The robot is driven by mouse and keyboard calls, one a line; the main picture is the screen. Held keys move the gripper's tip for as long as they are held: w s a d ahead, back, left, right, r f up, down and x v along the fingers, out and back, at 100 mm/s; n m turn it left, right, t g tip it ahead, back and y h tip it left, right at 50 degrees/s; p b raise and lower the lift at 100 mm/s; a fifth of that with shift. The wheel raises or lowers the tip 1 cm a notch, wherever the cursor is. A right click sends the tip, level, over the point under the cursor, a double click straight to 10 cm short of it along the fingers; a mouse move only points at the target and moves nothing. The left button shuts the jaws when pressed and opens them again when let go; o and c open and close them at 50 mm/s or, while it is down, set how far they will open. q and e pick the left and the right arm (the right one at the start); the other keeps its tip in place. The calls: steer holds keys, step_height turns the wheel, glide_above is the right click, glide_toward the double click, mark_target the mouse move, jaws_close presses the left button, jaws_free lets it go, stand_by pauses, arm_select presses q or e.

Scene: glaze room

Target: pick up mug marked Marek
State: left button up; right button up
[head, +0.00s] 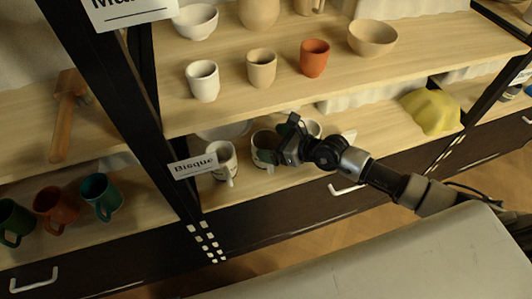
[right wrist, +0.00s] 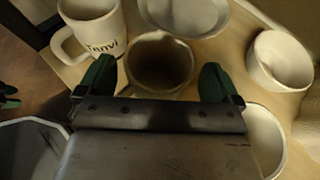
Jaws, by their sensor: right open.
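No mark reading Marek is legible in either view. My right gripper (head: 283,148) is over the lower shelf by the Bisque label, at a mug (head: 265,140) that it partly covers. In the right wrist view its two green fingers (right wrist: 155,82) are apart, with a tan-grey mug (right wrist: 160,58) between them; any writing on it is hidden. In the head view a pale mug (head: 223,160) with dark marks stands left of the gripper. My left gripper is out of view.
A bowl (right wrist: 185,14) is close behind the mug, and white cups (right wrist: 280,60) stand to the right. The upper shelf (head: 340,80) overhangs, bearing cups and bowls. A black post (head: 125,110) with the Bisque label (head: 194,166) is left. A yellow cloth (head: 430,110) lies right.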

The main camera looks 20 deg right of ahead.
steer(key=x, duration=0.2)
steer(key=shift+w+a+f, duration=0.15)
steer(key=shift+w, duration=0.05)
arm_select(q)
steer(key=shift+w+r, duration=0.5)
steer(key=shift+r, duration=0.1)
arm_select(e)
steer(key=c, duration=1.1)
steer(key=shift+c, duration=0.2)
steer(key=shift+r, duration=0.2)
